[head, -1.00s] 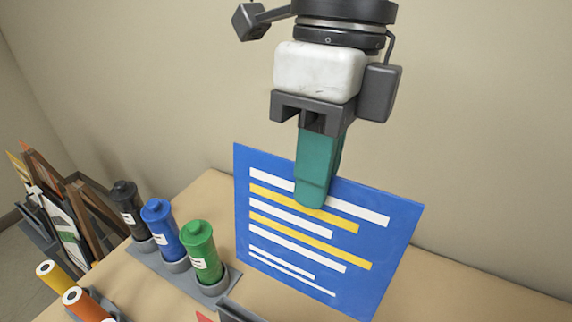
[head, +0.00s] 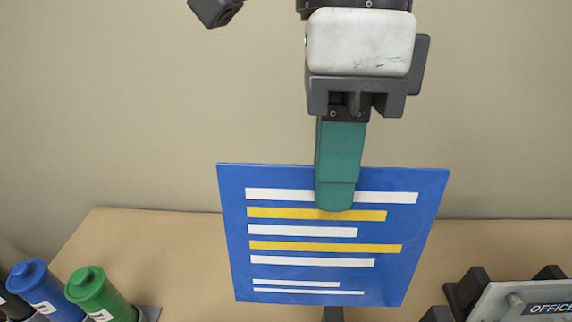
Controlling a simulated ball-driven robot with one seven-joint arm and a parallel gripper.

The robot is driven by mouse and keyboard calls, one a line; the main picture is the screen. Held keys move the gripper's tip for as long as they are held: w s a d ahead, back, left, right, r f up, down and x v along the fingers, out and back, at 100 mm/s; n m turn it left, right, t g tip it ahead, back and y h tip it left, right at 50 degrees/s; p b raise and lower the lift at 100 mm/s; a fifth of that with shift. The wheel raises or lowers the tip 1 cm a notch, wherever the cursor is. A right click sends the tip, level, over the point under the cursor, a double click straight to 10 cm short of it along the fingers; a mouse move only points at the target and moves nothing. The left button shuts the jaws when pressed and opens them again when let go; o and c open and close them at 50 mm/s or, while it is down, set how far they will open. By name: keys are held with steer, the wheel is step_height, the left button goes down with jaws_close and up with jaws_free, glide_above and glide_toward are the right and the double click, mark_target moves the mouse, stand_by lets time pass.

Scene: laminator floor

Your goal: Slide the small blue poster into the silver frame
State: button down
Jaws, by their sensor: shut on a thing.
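The blue poster (head: 405,235) with white and yellow stripes hangs upright below my gripper (head: 336,195). My gripper's green finger lies over the poster's top edge, and the gripper is shut on the poster. The finger behind the poster is hidden. At the lower right is a silvery panel (head: 500,300) with a label reading "OFFICE", held between dark grey blocks. It is cut off by the picture's edge, so I cannot tell whether it is the silver frame.
A green bottle (head: 97,292) and a blue bottle (head: 45,290) stand in a grey rack at the lower left, with a black one partly cut off beside them. The tan tabletop (head: 165,250) is bare between the bottles and the poster. A plain wall rises behind.

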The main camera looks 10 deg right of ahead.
steer(key=s+d+f+b, duration=0.2)
steer(key=s+d, duration=0.2)
steer(key=d, duration=0.8)
steer(key=shift+f, duration=0.15)
steer(key=shift+s+f+b, duration=0.15)
steer(key=shift+f+b, duration=0.8)
steer(key=shift+b, duration=0.05)
steer(key=shift+s+f+b, duration=0.15)
steer(key=shift+f+b, duration=0.8)
steer(key=shift+b, duration=0.05)
stand_by(1.5)
steer(key=shift+s+a+f+b, duration=0.1)
steer(key=shift+s+f+b, duration=0.2)
steer(key=shift+f+b, duration=1.35)
steer(key=shift+s+d+f+b, duration=0.1)
steer(key=shift+s+f+b, duration=0.2)
steer(key=shift+f+b, duration=1.3)
steer(key=shift+s+a+f+b, duration=0.1)
steer(key=shift+s+f+b, duration=0.2)
steer(key=shift+f+b, duration=1.35)
steer(key=shift+f+p, duration=0.35)
steer(key=shift+p, duration=0.1)
steer(key=c, duration=1.2)
jaws_free()
steer(key=shift+o, duration=0.2)
steer(key=shift+r, duration=0.1)
